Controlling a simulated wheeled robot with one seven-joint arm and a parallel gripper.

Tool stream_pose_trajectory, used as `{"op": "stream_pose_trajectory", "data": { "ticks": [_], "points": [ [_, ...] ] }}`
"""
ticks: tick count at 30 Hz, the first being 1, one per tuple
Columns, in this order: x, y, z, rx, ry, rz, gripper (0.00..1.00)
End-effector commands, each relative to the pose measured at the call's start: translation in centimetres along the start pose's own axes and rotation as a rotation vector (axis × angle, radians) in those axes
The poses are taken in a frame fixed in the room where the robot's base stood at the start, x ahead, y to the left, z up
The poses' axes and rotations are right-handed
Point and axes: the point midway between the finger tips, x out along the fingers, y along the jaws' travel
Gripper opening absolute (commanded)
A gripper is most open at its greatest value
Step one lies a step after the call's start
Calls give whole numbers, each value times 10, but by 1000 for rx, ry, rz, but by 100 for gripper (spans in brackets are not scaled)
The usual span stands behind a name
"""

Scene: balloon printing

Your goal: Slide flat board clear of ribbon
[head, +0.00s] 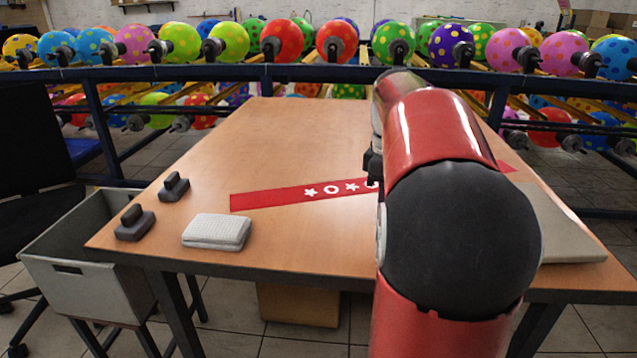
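A red ribbon (280,196) with white stars and rings lies across the wooden table. Its left end shows, my arm hides its middle, and a small red piece (506,168) shows again right of the arm. A pale grey flat board (565,228) lies at the table's right front edge, partly behind my arm. Whether the board touches or overlaps the ribbon is hidden. My gripper (372,166) shows only as a dark part at the arm's left side, over or beside the ribbon. Its fingertips are not clear, so I cannot tell its opening or contact.
Two dark grey handled blocks (134,223) (174,187) and a folded white cloth (217,231) sit on the table's left. A grey bin (90,280) stands left of the table (270,140). A blue-railed balloon rack (250,73) runs behind. The table's back left is clear.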

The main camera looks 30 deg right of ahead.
Motion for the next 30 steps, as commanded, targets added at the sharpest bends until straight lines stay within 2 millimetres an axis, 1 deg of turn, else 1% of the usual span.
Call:
{"op": "stream_pose_trajectory", "data": {
  "ticks": [1,3,6,9,17,20,23,26,28,30],
  "points": [
    [-2,0,13,5,-1,1,0],
    [-1,0,25,4,-1,1,0],
    [-1,0,34,2,0,2,0],
    [0,0,37,0,0,1,0],
    [0,0,36,0,0,1,0],
    [-1,0,34,-1,-1,1,0],
    [-2,1,25,-3,-1,-1,0],
    [-3,1,7,-5,-1,-1,0],
    [-4,2,-8,-5,-1,-1,0],
    [-24,3,-4,1,2,7,0]
  ]
}}
